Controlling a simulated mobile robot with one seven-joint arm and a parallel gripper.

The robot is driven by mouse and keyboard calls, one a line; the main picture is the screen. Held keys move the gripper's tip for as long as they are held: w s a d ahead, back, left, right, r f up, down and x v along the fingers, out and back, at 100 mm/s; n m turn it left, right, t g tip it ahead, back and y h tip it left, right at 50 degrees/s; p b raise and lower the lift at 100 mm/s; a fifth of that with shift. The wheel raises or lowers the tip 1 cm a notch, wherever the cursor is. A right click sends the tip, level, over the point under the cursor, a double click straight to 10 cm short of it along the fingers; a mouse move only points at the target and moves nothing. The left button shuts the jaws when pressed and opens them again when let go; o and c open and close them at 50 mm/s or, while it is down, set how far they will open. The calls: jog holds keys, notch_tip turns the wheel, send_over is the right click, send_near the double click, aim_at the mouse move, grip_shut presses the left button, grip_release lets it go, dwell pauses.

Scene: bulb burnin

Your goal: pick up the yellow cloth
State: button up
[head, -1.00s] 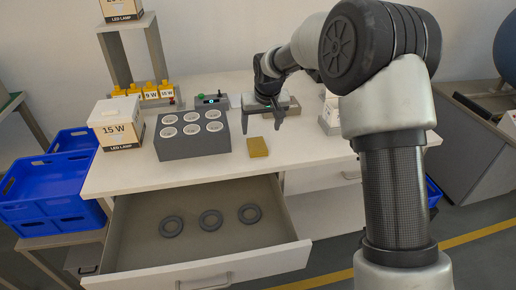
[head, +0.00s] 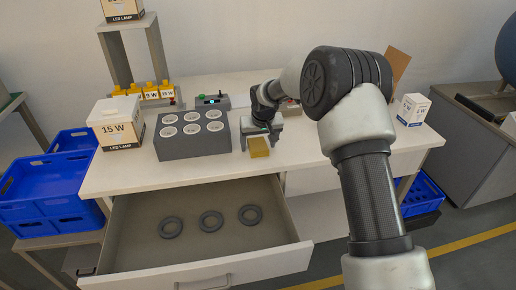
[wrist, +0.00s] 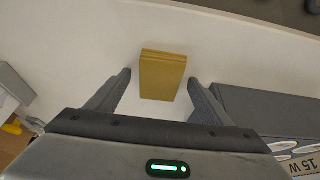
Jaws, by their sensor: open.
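The yellow cloth (head: 258,147) is a small folded block lying on the white table, to the right of the grey socket block. In the wrist view the cloth (wrist: 162,75) lies ahead of and between the two fingers. My gripper (head: 258,142) is open above the table at the cloth. In the wrist view my gripper (wrist: 160,90) has one finger on each side of the cloth, with a gap on both sides. I cannot tell the exact height of the fingertips.
The grey block with several round sockets (head: 191,134) stands close left of the cloth. A 15 W box (head: 117,122) is farther left. Below the table an open drawer (head: 200,250) holds three dark rings. A small white box (head: 413,109) stands at the right.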

jog(key=c, duration=1.2)
